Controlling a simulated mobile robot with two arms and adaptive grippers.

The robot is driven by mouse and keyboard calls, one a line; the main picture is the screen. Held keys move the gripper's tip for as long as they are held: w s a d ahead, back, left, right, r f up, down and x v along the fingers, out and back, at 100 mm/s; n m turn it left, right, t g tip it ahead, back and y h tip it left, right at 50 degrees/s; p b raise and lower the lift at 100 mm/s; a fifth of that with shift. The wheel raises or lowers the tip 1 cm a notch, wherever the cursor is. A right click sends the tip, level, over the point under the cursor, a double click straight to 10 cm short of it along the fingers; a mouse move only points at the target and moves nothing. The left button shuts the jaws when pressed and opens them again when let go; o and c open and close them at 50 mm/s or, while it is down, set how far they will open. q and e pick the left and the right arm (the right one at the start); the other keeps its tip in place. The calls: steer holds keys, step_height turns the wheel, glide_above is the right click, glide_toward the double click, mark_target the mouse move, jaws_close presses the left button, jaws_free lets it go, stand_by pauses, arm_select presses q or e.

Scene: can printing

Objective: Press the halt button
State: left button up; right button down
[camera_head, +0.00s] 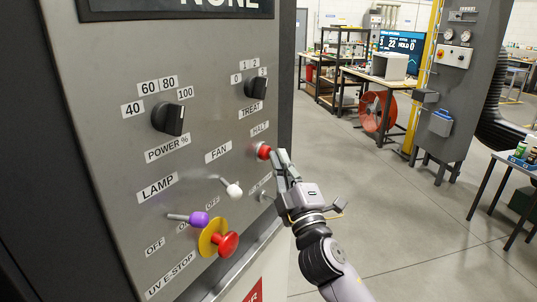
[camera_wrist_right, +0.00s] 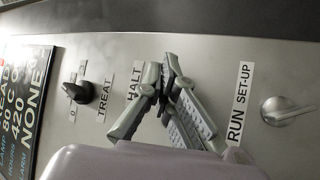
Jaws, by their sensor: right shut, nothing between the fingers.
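The halt button (camera_head: 264,151) is a small red round button on the grey control panel (camera_head: 215,115), just under its HALT label (camera_head: 260,129). My right gripper (camera_head: 280,157) is shut and empty, with its fingertips right beside the button's right side in the head view. I cannot tell whether they touch it. In the wrist view the shut fingers (camera_wrist_right: 168,75) point at the panel next to the HALT label, and the button is hidden behind them. My left gripper is not in view.
Below are a purple lamp lever (camera_head: 198,218), a white-tipped fan lever (camera_head: 233,190) and a red UV e-stop (camera_head: 228,244) on a yellow disc. Above are the power knob (camera_head: 168,118) and treat knob (camera_head: 256,87). A run/set-up switch (camera_wrist_right: 288,110) sits nearby. Floor at right is open.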

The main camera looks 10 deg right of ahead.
steer(key=shift+w+a, duration=0.5)
stand_by(0.8)
steer(key=shift+s+d, duration=0.95)
steer(key=s+d, duration=0.1)
steer(key=s+d+p, duration=0.1)
steer(key=s+d, duration=0.1)
steer(key=shift+s+d, duration=0.2)
steer(key=shift+d, duration=0.1)
stand_by(0.3)
stand_by(0.4)
